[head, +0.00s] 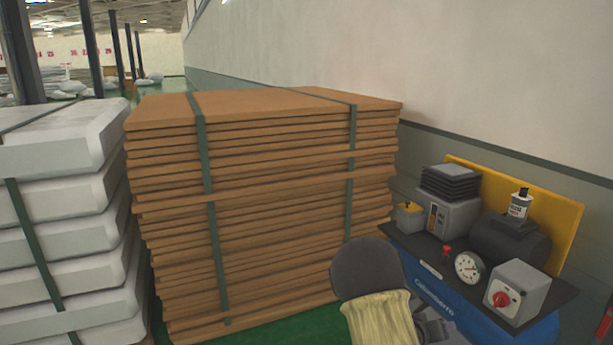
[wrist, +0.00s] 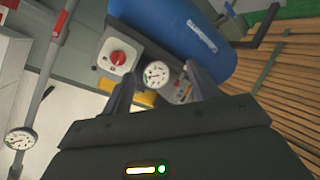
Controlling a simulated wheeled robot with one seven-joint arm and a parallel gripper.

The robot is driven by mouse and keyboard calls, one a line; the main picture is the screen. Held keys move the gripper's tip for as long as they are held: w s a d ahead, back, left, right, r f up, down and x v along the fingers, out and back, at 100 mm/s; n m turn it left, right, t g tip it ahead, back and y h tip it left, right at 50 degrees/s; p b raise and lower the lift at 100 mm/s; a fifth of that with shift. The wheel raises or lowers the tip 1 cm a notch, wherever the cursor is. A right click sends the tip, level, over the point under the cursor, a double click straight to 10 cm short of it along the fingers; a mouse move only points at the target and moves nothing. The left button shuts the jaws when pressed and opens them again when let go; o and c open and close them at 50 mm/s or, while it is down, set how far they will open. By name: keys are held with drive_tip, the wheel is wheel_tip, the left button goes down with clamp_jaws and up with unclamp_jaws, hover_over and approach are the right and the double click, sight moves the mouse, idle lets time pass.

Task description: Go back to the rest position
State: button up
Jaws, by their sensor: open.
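My gripper (wrist: 159,72) shows in the wrist view with its two dark fingers spread apart and nothing between them. Behind the gap between the fingers, a white dial gauge and part of a blue compressor (wrist: 190,35) are visible at some distance. In the head view, my arm rises at the bottom, right of the middle, with a dark rounded link and a cream sleeve. It covers part of the compressor (head: 440,300). The fingers cannot be made out in the head view.
A strapped stack of brown boards (head: 270,190) stands in the middle, with white mattresses (head: 60,240) stacked on its left. The compressor carries a gauge (head: 468,267), a grey box with a red knob (head: 517,290) and a small bottle (head: 519,205). A wall (head: 480,90) runs behind.

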drive_tip(key=s+a+r+g+y+p, duration=0.1)
drive_tip(key=s+a+r+y+p, duration=0.1)
drive_tip(key=s+a+r+y, duration=0.3)
drive_tip(key=s+a+r+y+p, duration=0.2)
drive_tip(key=a+y, duration=0.1)
drive_tip(key=a, duration=0.5)
drive_tip(key=s+a+r+n+g+y+p, duration=0.1)
drive_tip(key=s+a+r, duration=0.1)
drive_tip(key=s, duration=0.5)
drive_tip(key=s+a+r+n+g+y+p, duration=0.1)
drive_tip(key=s+a+r+g, duration=0.1)
drive_tip(key=s+r, duration=0.3)
drive_tip(key=s+a, duration=0.1)
drive_tip(key=s, duration=0.2)
drive_tip(key=shift+s+a+r+g+p, duration=0.2)
drive_tip(key=shift+s+a+g+p, duration=0.1)
drive_tip(key=shift+p, duration=0.05)
